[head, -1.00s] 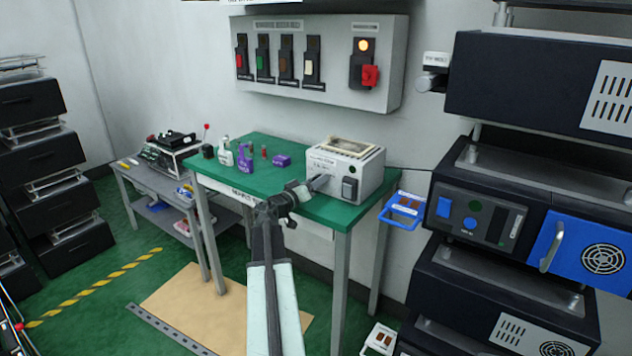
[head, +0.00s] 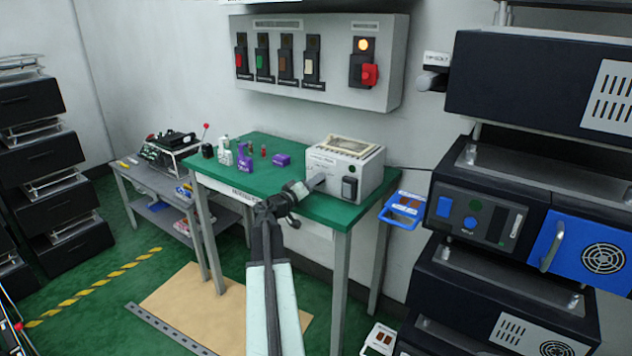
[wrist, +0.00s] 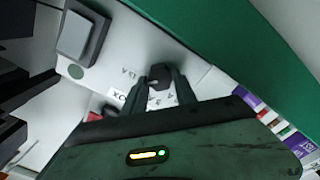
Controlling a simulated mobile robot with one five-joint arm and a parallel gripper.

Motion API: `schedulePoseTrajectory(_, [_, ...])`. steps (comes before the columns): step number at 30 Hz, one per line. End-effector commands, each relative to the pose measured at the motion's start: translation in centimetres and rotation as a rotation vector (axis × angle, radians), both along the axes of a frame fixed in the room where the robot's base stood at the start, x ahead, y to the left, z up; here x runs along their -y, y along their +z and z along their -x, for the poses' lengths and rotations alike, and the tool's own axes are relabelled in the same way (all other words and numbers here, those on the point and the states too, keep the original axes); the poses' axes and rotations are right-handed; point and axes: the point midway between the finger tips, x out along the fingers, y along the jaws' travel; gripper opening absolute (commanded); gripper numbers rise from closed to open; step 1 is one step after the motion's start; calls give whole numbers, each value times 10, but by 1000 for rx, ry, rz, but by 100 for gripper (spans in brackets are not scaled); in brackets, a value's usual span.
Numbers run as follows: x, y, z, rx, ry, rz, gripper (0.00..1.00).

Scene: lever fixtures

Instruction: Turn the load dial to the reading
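The load dial is a small dark knob (wrist: 161,73) on the front of a white-grey box (head: 357,160) on the green table. In the wrist view the fingers of my gripper (wrist: 164,80) stand apart, with the knob at their tips. Knob and fingers are both dark, so I cannot tell whether they press on it. In the head view my gripper (head: 316,183) is right at the box's front, and the dial is hidden behind it. I cannot make out the dial's scale or reading.
A dark switch (head: 349,189) is on the same box face, right of my gripper. Small bottles and a purple block (head: 281,160) stand on the green table (head: 217,176). A wall panel (head: 320,60) hangs above, and stacked dark units (head: 480,210) stand at right.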

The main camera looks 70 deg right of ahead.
Motion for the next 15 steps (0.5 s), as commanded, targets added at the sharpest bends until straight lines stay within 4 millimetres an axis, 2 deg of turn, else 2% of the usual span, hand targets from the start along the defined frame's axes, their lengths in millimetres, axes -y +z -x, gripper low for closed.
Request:
schedulePoseTrajectory(1, [0, 0, 2, 0, -4, 1, 48])
schedulePoseTrajectory(2, [0, 0, 2, 0, -4, 1, 53])
schedulePoseTrajectory(11, [-1, 0, 0, 2, 1, 0, 53])
schedulePoseTrajectory(15, [-10, 0, -2, 2, 1, 1, 53])
